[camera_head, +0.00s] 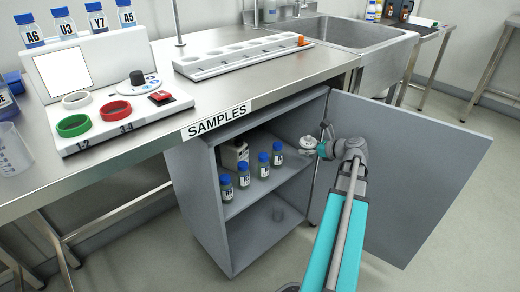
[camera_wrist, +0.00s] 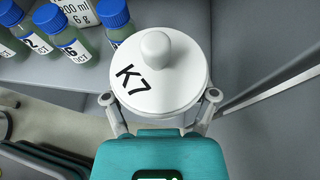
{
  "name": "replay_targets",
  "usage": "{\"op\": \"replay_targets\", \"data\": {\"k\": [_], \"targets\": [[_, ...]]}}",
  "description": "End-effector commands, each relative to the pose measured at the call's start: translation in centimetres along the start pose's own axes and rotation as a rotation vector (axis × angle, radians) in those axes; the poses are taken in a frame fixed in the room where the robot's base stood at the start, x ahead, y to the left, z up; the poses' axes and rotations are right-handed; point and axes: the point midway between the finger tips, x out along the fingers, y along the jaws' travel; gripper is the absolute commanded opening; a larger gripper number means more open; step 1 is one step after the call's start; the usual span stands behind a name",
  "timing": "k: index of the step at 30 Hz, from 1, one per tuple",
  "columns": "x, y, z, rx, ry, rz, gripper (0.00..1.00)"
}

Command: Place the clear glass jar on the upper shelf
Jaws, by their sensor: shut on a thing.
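My gripper (camera_wrist: 158,98) is shut on a jar with a round white lid (camera_wrist: 160,75), a knob on top and the mark K7. In the wrist view the lid hides the jar's body, so I cannot confirm clear glass. In the head view the white-lidded jar (camera_head: 307,142) is at my gripper (camera_head: 316,147), at the open front of the cabinet, near the right end of the upper shelf (camera_head: 286,174). I cannot tell whether it touches the shelf. Several blue-capped bottles (camera_head: 244,176) stand in a row on that shelf.
A white container (camera_head: 232,153) stands behind the bottles. The open cabinet door (camera_head: 420,165) is on the right, close to my arm. The counter edge with a SAMPLES label (camera_head: 217,119) overhangs the cabinet.

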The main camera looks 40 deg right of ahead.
Motion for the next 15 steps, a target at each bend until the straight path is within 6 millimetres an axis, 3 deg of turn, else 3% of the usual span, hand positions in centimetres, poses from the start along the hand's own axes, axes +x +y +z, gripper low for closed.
{"op": "replay_targets", "data": {"k": [15], "targets": [[8.1,-1.6,3.4,0.0,-0.001,0.003,0.16]]}}
